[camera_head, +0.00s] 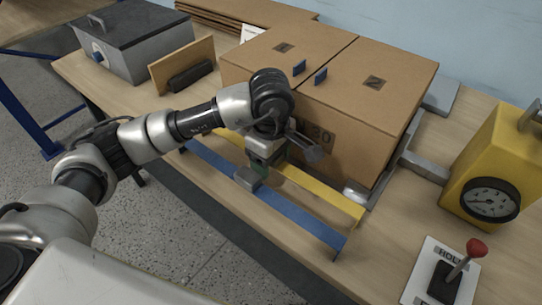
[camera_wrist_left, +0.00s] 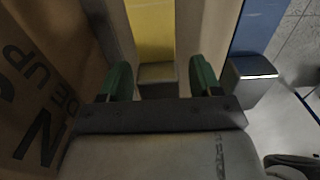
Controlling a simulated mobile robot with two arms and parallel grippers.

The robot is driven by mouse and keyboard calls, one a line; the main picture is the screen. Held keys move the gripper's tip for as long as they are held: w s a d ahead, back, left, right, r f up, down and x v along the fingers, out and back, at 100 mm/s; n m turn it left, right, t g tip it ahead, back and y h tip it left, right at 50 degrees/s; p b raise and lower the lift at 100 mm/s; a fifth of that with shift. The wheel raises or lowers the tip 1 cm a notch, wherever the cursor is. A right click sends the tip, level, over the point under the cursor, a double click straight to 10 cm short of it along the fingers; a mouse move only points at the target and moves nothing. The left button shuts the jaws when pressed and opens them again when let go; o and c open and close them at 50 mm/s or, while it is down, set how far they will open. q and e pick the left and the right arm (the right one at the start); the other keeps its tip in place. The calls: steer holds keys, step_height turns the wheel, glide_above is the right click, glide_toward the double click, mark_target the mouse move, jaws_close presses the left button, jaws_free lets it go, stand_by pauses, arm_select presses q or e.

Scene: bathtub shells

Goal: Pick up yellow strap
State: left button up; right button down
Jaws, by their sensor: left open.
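The yellow strap (camera_head: 322,192) lies on the wooden table in front of the cardboard box (camera_head: 345,130). My left gripper (camera_head: 262,168) is low over the strap's middle and hides part of it. In the left wrist view the green fingertips (camera_wrist_left: 160,82) are apart, with the yellow strap (camera_wrist_left: 152,28) and a grey buckle (camera_wrist_left: 157,73) showing between them. Whether the fingers touch the strap or buckle cannot be told. My right gripper is not in view.
A blue strap (camera_head: 300,216) with a grey buckle (camera_head: 248,180) runs along the table's front edge, close to my left gripper. A yellow gauge unit (camera_head: 500,160) and a red-knobbed lever (camera_head: 462,262) stand at the right. A grey case (camera_head: 135,45) stands at the back left.

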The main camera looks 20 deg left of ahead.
arm_select(q)
steer(key=shift+c, duration=0.5)
steer(key=c, duration=0.9)
steer(key=shift+c, duration=0.2)
steer(key=shift+r, duration=0.1)
